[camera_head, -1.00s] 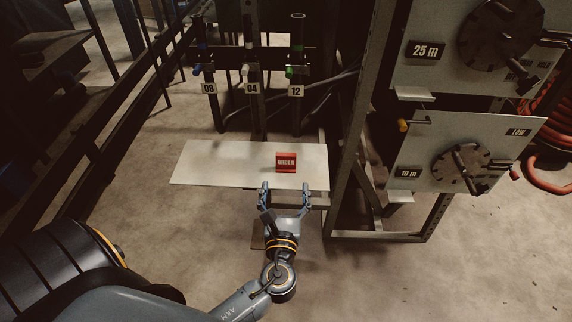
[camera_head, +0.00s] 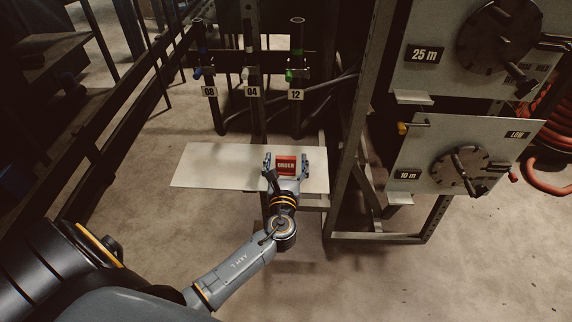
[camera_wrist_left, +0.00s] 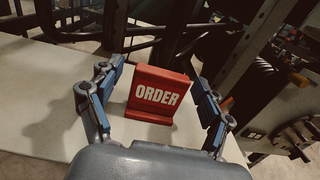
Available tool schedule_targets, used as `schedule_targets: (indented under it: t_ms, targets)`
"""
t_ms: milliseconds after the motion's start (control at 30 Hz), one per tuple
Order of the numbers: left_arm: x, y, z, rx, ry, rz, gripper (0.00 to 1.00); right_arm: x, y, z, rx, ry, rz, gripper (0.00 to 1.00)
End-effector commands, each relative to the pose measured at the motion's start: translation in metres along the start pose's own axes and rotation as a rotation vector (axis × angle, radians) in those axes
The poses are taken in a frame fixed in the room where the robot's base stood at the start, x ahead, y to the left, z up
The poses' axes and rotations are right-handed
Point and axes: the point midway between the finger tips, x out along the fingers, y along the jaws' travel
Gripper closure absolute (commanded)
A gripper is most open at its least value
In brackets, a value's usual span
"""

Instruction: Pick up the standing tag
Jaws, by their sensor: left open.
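The standing tag (camera_head: 286,164) is a small red block marked "ORDER" and stands upright on a pale shelf board (camera_head: 215,167). In the left wrist view the tag (camera_wrist_left: 158,95) faces me, with its foot on the board. My left gripper (camera_head: 286,160) is open, with one finger on each side of the tag. My right gripper is not in view.
Behind the board hang hoses with number plates 08 (camera_head: 209,91), 04 (camera_head: 252,92) and 12 (camera_head: 296,94). A metal frame post (camera_head: 352,130) rises right of the board. Panels with dials, marked 25 m (camera_head: 425,53) and 10 m (camera_head: 407,174), stand further right.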

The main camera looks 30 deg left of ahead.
Motion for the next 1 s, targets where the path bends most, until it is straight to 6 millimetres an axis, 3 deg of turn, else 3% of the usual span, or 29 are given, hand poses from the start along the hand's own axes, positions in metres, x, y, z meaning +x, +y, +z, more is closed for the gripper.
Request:
schedule_targets:
  t_ms: [100,133,367,767,1000]
  targets:
    - [0.0,0.0,0.0,0.0,0.0,0.0,0.21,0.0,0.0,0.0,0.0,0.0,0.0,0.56]
    - [0.0,0.0,0.0,0.0,0.0,0.0,0.25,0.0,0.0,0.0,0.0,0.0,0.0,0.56]
    - [0.0,0.0,0.0,0.0,0.0,0.0,0.7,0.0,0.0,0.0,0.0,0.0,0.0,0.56]
    - [-0.001,0.0,0.004,0.0,-0.002,0.001,0.7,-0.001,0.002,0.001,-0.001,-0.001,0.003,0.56]
    - [0.0,0.0,0.035,-0.004,-0.004,0.001,0.7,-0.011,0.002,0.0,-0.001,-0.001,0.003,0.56]
